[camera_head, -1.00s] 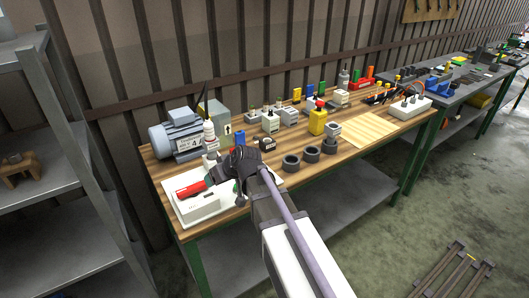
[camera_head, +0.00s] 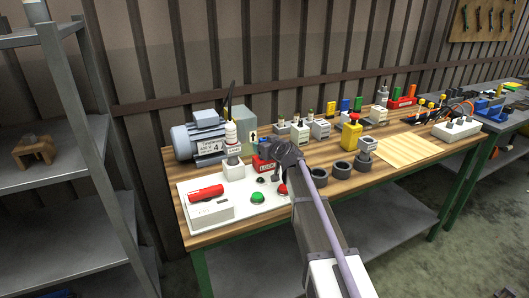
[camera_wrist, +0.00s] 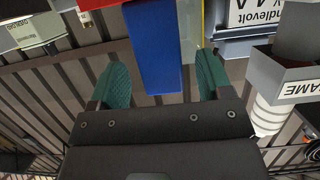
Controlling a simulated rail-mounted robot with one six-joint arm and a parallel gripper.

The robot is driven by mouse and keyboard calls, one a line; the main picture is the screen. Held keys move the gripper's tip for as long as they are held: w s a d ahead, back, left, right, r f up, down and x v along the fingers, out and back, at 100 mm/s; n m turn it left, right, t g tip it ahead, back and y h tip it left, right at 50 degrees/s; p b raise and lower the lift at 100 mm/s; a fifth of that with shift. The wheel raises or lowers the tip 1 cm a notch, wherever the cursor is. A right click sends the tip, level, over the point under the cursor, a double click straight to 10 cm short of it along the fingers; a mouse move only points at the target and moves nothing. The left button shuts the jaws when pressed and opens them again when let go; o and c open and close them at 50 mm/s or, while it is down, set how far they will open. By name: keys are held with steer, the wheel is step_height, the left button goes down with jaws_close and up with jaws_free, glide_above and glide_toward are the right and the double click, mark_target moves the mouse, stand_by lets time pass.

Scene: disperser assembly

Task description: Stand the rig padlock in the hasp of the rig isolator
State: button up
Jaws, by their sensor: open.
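My gripper (camera_head: 279,176) is open near the back right of the white panel. In the wrist view its green fingertips (camera_wrist: 158,85) stand on either side of a blue block (camera_wrist: 154,45), with gaps at both sides. I cannot tell whether the blue block is the padlock. In the head view a red block (camera_head: 262,164) with a white label stands just left of my gripper, with blue showing behind it. The panel (camera_head: 233,214) carries a white box with a red handle (camera_head: 206,193), which may be the isolator. No hasp can be made out.
A green button (camera_head: 257,197), a red button (camera_head: 282,190) and a black knob (camera_head: 261,180) sit on the panel. A grey-blue motor (camera_head: 196,138) and a white bottle (camera_head: 231,133) stand behind it. A bare board (camera_head: 407,150) is farther right.

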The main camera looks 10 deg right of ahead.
steer(key=x, duration=0.4)
steer(key=shift+s+b, duration=0.1)
steer(key=shift+b, duration=0.25)
steer(key=shift+s, duration=0.1)
steer(key=shift+c, duration=0.3)
steer(key=c, duration=1)
